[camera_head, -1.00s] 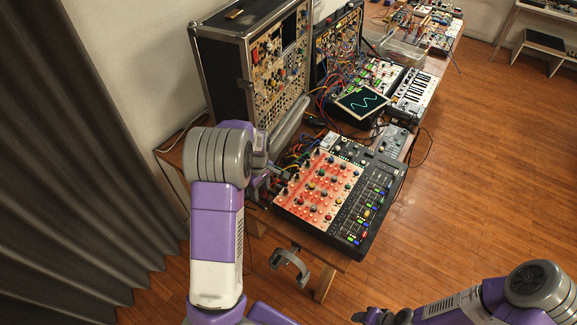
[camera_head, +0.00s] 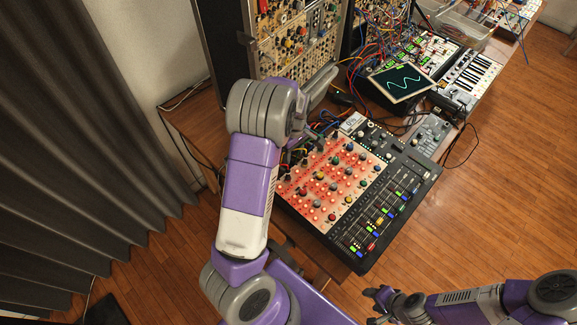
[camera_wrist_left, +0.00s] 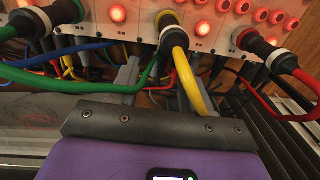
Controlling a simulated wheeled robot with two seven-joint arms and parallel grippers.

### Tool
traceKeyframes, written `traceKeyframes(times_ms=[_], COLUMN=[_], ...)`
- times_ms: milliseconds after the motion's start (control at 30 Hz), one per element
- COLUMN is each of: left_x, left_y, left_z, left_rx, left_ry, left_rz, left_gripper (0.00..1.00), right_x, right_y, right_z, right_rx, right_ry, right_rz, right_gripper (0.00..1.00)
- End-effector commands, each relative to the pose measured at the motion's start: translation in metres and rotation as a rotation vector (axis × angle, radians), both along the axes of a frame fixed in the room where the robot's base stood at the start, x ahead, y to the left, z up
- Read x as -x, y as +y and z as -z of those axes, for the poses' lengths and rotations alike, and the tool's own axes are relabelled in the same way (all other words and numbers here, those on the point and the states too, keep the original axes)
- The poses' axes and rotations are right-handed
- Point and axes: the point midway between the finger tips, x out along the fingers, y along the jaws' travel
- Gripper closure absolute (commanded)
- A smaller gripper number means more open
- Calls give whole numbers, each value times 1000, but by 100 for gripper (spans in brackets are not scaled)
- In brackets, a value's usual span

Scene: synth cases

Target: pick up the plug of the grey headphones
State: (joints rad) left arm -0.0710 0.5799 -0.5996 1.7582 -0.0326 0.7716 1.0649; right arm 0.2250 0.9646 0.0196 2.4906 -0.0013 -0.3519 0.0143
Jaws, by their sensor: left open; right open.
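My left gripper (camera_wrist_left: 160,78) is open among cables at the left edge of the red-lit mixer (camera_head: 336,190); in the head view my arm mostly hides it. In the left wrist view, its grey fingers reach below a row of plugs. One plug (camera_wrist_left: 46,16) has a green cable, one (camera_wrist_left: 173,34) a yellow cable, one (camera_wrist_left: 272,54) a red cable. Red and green cables pass near the fingers. My right gripper (camera_head: 376,305) is open and empty, low over the floor.
A tall rack case (camera_head: 225,50) stands behind the mixer. A small screen (camera_head: 402,82) and a keyboard (camera_head: 468,80) stand behind to the right, with many patch cables around. A dark curtain (camera_head: 80,140) hangs at the left. The wooden floor at the right is clear.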

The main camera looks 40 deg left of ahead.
Motion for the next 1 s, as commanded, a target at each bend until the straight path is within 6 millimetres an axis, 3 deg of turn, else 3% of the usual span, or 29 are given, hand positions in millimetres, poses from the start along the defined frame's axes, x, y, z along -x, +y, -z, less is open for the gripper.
traceKeyframes(times_ms=[367, 633, 900, 1000], left_x=[1, 4, 3, 3], left_y=[0, 0, 0, 0], left_z=[34, 73, 77, 77], left_rx=[0, 0, 0, 0], left_ry=[0, 2, 0, 0], left_rz=[-1, -1, 0, 0], left_gripper=[51, 51, 51, 67], right_x=[0, 0, 0, 0], right_y=[0, 0, 0, 0], right_z=[12, 24, 24, 24], right_rx=[0, 0, 0, 0], right_ry=[0, 0, 0, 0], right_rz=[0, 0, 0, 0], right_gripper=[52, 52, 52, 52])
